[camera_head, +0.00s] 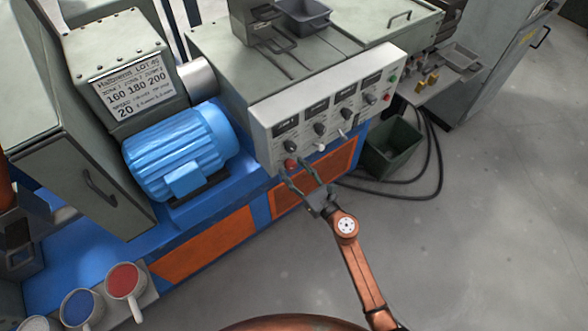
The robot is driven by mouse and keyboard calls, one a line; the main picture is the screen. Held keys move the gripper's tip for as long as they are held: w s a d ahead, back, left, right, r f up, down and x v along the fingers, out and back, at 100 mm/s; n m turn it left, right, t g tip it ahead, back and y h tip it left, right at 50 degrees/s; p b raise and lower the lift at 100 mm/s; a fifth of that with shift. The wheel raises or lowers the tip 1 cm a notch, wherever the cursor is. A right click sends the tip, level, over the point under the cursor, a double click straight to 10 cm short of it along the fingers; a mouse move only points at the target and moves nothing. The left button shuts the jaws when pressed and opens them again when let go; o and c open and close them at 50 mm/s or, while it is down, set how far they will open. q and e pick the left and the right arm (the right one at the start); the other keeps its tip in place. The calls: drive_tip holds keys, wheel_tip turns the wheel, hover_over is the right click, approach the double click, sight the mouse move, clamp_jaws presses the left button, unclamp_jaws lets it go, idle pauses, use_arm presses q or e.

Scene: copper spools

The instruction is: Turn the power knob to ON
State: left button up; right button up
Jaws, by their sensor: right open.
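The pale control panel (328,110) on the front of the machine carries several dark knobs, small displays, a red button (290,163) at its lower left, and red and green buttons at its right end. The labels are too small to read, so I cannot tell which knob is the power knob or how it is set. Dark knobs include one at the left (291,146) and one further right (372,98). My right gripper (294,166) is open at the panel's lower left edge, its fingers around or just before the red button. Contact cannot be told. My left gripper does not show.
A blue motor (178,152) juts out left of the panel. A dark green bin (393,148) and black cables (437,165) lie on the floor to the right. Red (123,281) and blue (80,308) cups stand lower left. The grey floor (500,230) at right is clear.

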drive_tip(key=shift+c, duration=0.4)
drive_tip(key=c, duration=1.1)
